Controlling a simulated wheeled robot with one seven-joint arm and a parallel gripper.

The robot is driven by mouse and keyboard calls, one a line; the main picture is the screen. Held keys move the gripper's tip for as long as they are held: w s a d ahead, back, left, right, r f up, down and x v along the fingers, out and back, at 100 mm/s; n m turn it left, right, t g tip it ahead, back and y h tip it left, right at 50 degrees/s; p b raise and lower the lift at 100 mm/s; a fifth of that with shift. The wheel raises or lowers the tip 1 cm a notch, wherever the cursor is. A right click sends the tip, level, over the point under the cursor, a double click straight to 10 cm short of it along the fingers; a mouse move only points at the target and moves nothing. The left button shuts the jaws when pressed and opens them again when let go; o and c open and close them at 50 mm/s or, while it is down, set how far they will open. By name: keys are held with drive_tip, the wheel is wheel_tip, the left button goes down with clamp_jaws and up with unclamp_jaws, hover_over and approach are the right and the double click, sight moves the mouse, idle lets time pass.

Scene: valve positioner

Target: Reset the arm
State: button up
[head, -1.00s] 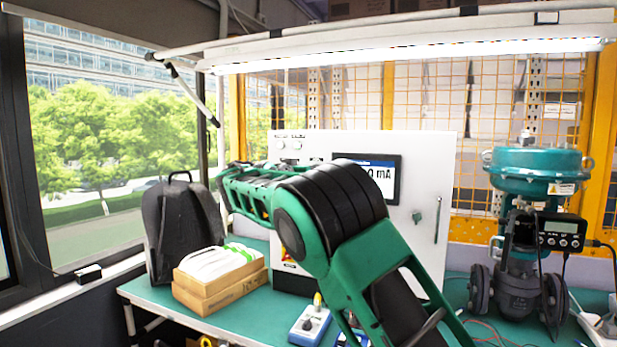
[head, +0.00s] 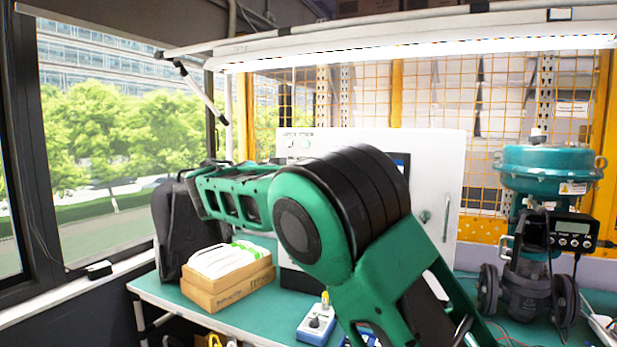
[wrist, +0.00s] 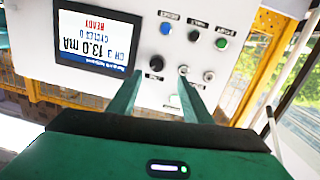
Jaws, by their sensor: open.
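My green and black arm (head: 330,215) rises from the lower right of the head view, bends at a thick elbow and reaches left in front of the white control panel (head: 437,165). My gripper (wrist: 158,95) shows in the wrist view with its two green fingers apart and nothing between them. The panel fills the wrist view upside down behind the fingers. Its screen (wrist: 97,37) reads CH 3, 13.0 mA, READY. A black knob (wrist: 156,63) and a silver switch (wrist: 184,70) appear close to the fingertips; contact cannot be told. The head view does not show the fingers clearly.
A teal valve with a positioner (head: 572,231) stands at the right of the green bench (head: 180,308). Cardboard boxes (head: 230,290) and a black backpack (head: 172,235) are at the left. A blue-and-white meter (head: 316,324) lies below the elbow. Windows line the left side.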

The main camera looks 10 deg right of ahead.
drive_tip(key=shift+s+a, duration=0.4)
drive_tip(key=shift+s, duration=0.05)
drive_tip(key=shift+d, duration=0.1)
